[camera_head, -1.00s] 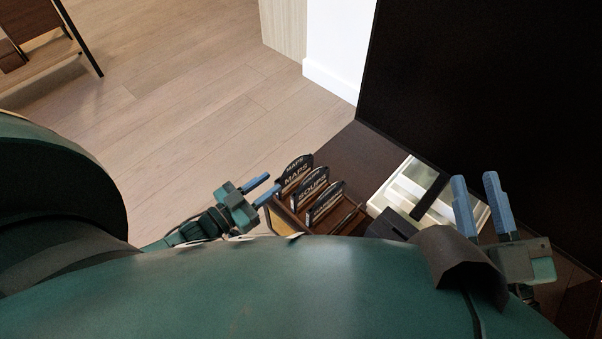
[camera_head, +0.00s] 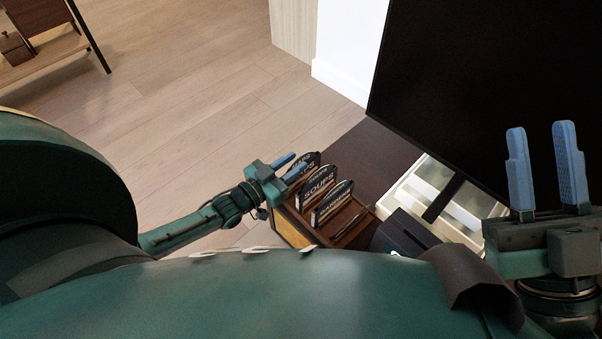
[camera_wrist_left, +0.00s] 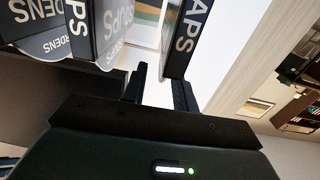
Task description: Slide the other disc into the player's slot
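A wooden rack (camera_head: 290,228) holds upright black labelled dividers. The SOUPS divider (camera_head: 318,181) and GARDENS divider (camera_head: 333,203) are clear in the head view; the MAPS divider is partly behind my left gripper. In the left wrist view, rounded grey discs marked Soups (camera_wrist_left: 113,54) and Gardens (camera_wrist_left: 55,42) stand against their dividers. A black box (camera_head: 402,236), possibly the player, stands right of the rack; no slot shows. My right gripper (camera_head: 546,168) is open and empty.
A large dark screen (camera_head: 490,90) stands behind on the dark cabinet top (camera_head: 373,152), its foot over a pale striped item (camera_head: 465,205). My green body hides the near edge. Wooden floor lies open to the left.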

